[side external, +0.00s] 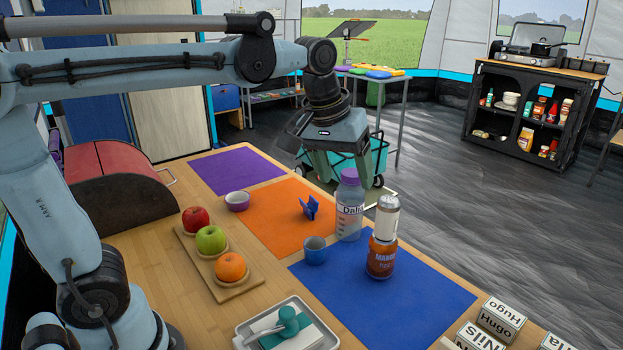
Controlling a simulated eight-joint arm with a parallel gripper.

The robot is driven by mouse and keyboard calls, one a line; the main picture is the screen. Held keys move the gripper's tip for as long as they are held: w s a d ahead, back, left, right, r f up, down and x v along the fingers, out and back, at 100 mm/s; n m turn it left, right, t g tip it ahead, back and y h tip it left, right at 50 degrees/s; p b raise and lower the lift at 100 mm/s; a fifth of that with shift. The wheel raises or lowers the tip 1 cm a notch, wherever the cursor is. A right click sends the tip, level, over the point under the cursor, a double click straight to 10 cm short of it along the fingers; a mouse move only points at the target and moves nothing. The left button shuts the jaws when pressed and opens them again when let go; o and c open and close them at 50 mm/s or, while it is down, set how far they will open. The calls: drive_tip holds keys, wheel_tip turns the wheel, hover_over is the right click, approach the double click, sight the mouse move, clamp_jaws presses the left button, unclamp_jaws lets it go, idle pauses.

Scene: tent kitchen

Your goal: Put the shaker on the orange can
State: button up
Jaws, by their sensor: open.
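A pale cylinder with a metallic top, which looks like the shaker (385,222), stands upright on top of the can. It appears to rest on it. A clear bottle with a purple cap (349,210) partly overlaps the right finger in this view. The gripper is clear of the shaker; its exact depth is hard to tell.
A blue cup (315,250) and the bottle stand close left of the can. A blue clip-like object (310,207) lies on the orange mat (265,215). Fruit sits on a wooden board (237,291). A metal tray (250,327) is at the front. The blue mat's right side is clear.

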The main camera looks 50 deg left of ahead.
drive_tip(key=s+a+f+m+t, duration=0.2)
drive_tip(key=s+f+m+t, duration=0.1)
drive_tip(key=s+f, duration=0.6)
drive_tip(key=shift+s+a+m+t, duration=0.2)
drive_tip(key=shift+s+m+t, duration=0.1)
drive_tip(key=shift+m, duration=0.4)
